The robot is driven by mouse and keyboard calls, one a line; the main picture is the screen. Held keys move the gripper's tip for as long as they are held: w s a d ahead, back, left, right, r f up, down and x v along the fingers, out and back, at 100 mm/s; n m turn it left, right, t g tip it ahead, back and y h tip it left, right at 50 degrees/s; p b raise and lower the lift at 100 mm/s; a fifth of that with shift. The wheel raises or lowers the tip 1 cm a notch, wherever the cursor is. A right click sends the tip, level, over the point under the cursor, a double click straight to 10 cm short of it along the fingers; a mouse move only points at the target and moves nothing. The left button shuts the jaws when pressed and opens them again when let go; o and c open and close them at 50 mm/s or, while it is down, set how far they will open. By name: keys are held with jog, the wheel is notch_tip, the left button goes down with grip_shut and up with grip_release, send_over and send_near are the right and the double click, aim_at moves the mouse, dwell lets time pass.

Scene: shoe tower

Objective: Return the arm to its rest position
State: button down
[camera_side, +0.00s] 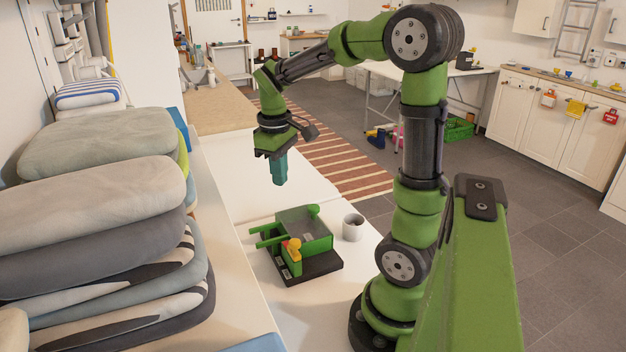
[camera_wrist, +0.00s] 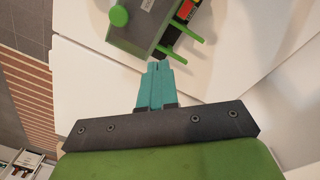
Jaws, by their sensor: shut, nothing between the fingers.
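My gripper (camera_side: 280,181) hangs from my green arm above the white table in the side view, pointing down. Its teal fingers are shut together with nothing between them. In the wrist view the closed fingertips of my gripper (camera_wrist: 157,66) are in the middle, apart from everything. A green box-like device (camera_side: 303,236) with a dark base and rod-like handles stands on the table, nearer my arm's base than the gripper. Part of this device also shows at the top of the wrist view (camera_wrist: 143,28).
A white cup (camera_side: 352,228) stands right of the green device. Stacked cushions (camera_side: 95,210) fill the left side. The white table (camera_side: 262,165) is clear beneath my gripper. A striped rug (camera_side: 335,150) and a green crate (camera_side: 458,129) lie on the floor beyond.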

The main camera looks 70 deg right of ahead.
jog(key=s+a+r+m+t+y, duration=0.1)
jog(key=s+a+r+t, duration=0.1)
jog(key=a, duration=0.7)
jog(key=s+a+r+m+t+y, duration=0.1)
jog(key=s+a+r+m+t, duration=0.1)
jog(key=a+t, duration=0.3)
jog(key=s+a+r, duration=0.1)
jog(key=a, duration=0.3)
jog(key=shift+s+y, duration=0.3)
